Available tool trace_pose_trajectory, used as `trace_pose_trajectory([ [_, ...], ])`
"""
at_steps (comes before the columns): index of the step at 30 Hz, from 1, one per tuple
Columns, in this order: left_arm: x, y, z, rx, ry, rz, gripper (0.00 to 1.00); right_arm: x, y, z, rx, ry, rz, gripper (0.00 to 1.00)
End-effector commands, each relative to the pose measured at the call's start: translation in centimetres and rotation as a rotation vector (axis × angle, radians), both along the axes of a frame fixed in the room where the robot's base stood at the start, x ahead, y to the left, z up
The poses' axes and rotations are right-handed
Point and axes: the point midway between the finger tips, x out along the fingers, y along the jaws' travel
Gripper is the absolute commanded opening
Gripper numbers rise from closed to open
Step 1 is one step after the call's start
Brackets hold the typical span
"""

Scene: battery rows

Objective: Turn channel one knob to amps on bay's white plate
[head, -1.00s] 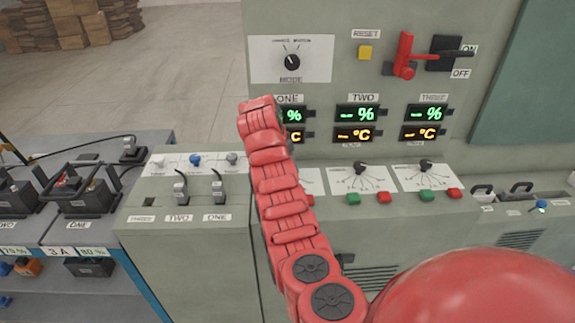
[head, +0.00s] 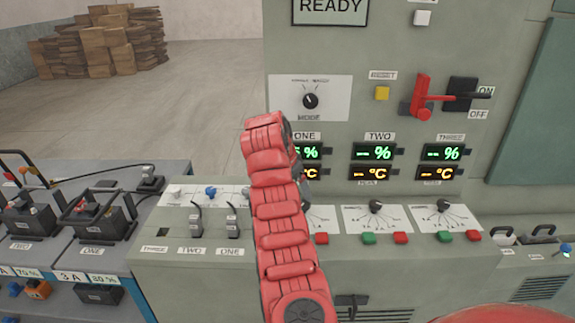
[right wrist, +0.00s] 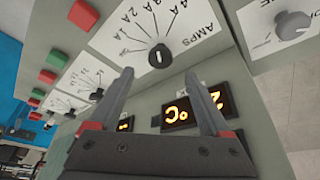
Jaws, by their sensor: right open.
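In the right wrist view, a white plate (right wrist: 131,31) marked AMPS, with fanned lines and amp figures, carries a black round knob (right wrist: 158,56) with a pale mark. My right gripper (right wrist: 168,82) is open, its two dark fingers pointing towards the knob, one on either side of it in the picture. Nothing is between them; I cannot tell whether they touch the knob. In the head view, my red arm covers most of the channel one plate (head: 322,217), and its knob and the gripper are hidden. My left gripper is not in view.
Similar plates with knobs (head: 375,205) (head: 442,204) and red and green buttons are to the right. A mode plate (head: 331,99), display readouts (head: 374,153) and a red lever (head: 421,98) are on the upright panel. Levers (head: 232,222) stand on the left of the console.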

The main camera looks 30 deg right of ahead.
Motion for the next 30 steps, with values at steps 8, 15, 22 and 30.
trace_pose_trajectory([
  [8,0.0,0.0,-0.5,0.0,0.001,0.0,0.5,-0.4,2.6,6.2,0.004,-0.007,0.002,0.81],
  [15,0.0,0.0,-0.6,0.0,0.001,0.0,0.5,-0.8,3.8,9.2,0.002,-0.002,0.002,0.81],
  [22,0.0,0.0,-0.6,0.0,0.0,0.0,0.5,-0.9,4.1,10.1,0.0,-0.003,0.0,0.81],
  [30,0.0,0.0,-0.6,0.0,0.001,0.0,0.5,-0.9,4.1,10.1,0.0,-0.002,0.0,0.81],
])
